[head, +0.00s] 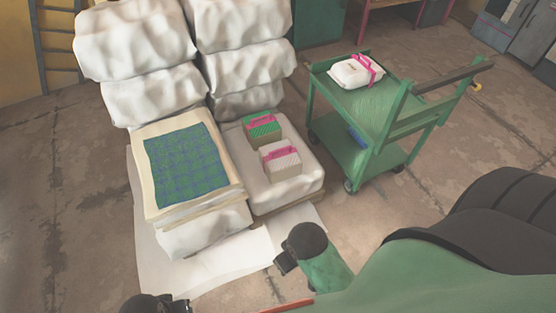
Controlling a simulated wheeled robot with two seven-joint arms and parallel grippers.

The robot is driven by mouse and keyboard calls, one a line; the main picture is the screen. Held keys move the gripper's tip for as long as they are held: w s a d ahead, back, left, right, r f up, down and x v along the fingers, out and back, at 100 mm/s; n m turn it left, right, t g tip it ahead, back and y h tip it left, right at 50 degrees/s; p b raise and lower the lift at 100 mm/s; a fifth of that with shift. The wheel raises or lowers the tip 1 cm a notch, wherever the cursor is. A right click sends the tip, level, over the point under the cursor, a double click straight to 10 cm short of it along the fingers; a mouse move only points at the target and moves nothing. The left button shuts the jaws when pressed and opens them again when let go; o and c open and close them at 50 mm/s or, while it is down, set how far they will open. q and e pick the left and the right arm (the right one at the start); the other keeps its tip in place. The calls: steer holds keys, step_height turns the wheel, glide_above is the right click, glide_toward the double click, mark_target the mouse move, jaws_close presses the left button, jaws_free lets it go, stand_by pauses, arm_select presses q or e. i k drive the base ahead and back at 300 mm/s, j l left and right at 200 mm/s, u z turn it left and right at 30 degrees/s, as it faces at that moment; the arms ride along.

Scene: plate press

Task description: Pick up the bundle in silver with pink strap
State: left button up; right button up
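A bundle with a pale silver-white top and a pink strap (281,158) sits upright on a white wrapped stack, near its front. A green-topped bundle with a pink strap (261,126) sits just behind it. A white, rounder bundle with a pink strap (355,72) lies on the green cart. The dark end of my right arm (286,263) is at the lower middle, in front of the stack and apart from the bundles. The dark end of my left arm (178,304) is cut by the bottom edge. Finger openings are not clear in either.
The green cart (350,160) stands right of the stack, with a blue item (358,138) on its lower shelf. A stack topped with blue-green checked cloth (187,163) is at left. Tall white wrapped bales (135,40) stand behind. Bare floor (60,200) is free at left.

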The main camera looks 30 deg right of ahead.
mark_target(280, 161)
steer(key=i+l, duration=0.1)
steer(key=l, duration=0.4)
steer(key=i+l, duration=0.1)
steer(key=l, duration=0.4)
steer(key=i+l, duration=0.15)
steer(key=l, duration=0.35)
steer(key=i+l, duration=0.1)
steer(key=l, duration=0.4)
